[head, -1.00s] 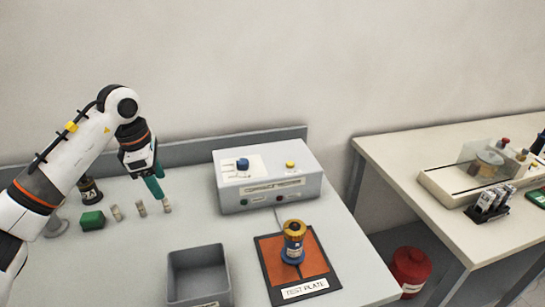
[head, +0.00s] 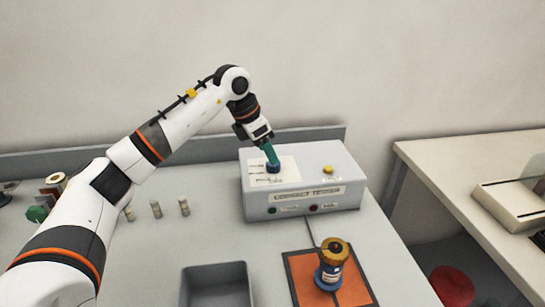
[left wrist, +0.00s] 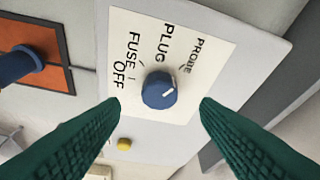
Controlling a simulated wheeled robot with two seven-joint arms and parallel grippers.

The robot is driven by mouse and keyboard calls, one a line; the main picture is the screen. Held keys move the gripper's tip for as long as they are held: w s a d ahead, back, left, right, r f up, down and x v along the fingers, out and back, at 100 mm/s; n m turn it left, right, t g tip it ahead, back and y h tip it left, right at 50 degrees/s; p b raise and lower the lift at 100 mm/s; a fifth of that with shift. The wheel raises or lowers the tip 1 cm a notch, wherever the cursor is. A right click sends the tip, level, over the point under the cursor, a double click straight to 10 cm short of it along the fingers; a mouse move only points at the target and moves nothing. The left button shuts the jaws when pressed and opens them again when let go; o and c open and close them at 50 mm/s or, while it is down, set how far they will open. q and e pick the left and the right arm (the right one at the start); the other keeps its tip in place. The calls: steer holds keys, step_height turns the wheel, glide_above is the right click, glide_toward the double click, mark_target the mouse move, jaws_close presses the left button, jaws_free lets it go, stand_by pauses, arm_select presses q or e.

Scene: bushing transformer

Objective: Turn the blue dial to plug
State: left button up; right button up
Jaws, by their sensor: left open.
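The blue dial (left wrist: 159,91) sits on a white label with the words OFF, FUSE, PLUG and PROBE around it. In the left wrist view its white mark lies on the right half of its face; I cannot tell which word it matches. In the head view the dial (head: 273,168) is on top of the grey tester box (head: 330,195). My left gripper (head: 269,153) is right above it, pointing down. In the left wrist view its green fingers (left wrist: 159,106) are open, one on each side of the dial, with gaps between. My right gripper is not in view.
A yellow button (head: 328,169) is on the box, right of the dial. In front are a blue bushing with a gold top (head: 331,265) on the orange test plate (head: 302,273) and a grey bin (head: 217,268). Several small fuses (head: 156,209) stand at left.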

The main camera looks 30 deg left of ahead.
arm_select(q)
steer(key=shift+x, duration=2)
steer(key=c, duration=1)
